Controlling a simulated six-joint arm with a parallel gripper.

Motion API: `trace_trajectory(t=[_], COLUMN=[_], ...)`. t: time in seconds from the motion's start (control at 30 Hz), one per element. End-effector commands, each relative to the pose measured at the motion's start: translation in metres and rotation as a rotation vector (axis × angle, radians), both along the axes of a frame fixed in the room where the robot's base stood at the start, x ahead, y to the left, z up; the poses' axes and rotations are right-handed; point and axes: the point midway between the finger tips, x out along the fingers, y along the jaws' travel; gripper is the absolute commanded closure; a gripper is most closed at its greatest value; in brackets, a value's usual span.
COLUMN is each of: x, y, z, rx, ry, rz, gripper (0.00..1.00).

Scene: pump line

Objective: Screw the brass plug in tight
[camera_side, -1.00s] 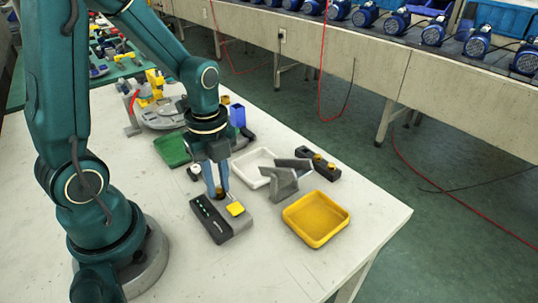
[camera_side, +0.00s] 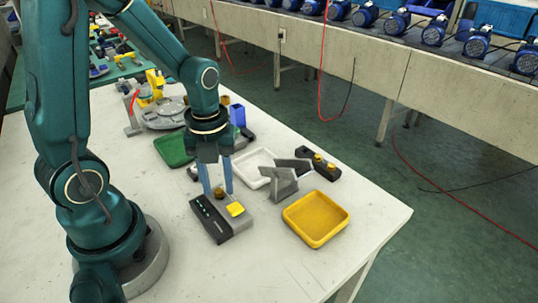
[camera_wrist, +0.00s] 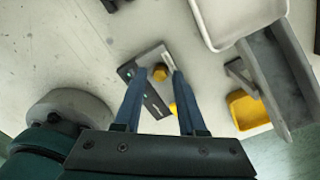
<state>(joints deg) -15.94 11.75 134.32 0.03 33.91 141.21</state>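The brass plug (camera_side: 220,192) stands in the far end of a dark grey block (camera_side: 222,228) on the table. In the wrist view the plug (camera_wrist: 160,73) shows as a round brass head between my fingertips. My gripper (camera_side: 218,190) points down over the block, its two blue fingers spread apart, one on each side of the plug. In the wrist view my gripper (camera_wrist: 156,77) is open, with a gap visible between each finger and the plug. How deep the plug sits is hidden.
A yellow tray (camera_side: 316,238) lies right of the block, with a grey angled stand (camera_side: 281,184) behind it. A white tray (camera_side: 247,181), a green tray (camera_side: 165,150) and a dark rack (camera_side: 334,172) with brass pieces stand farther back. The table front is clear.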

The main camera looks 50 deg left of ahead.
Motion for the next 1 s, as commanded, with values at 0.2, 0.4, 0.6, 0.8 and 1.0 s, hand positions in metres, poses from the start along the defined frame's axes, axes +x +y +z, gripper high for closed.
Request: trace_trajectory(t=[0.2, 0.4, 0.6, 0.8, 1.0], x=[0.001, 0.001, 0.001, 0.000, 0.000], y=[0.000, 0.000, 0.000, 0.000, 0.000], z=[0.005, 0.020, 0.035, 0.045, 0.045], rx=[0.000, 0.001, 0.001, 0.000, 0.000], ry=[-0.001, -0.004, -0.004, -0.001, 0.000], rz=[0.001, 0.001, 0.001, 0.001, 0.001], gripper=[0.60, 0.60, 0.60, 0.60, 0.60])
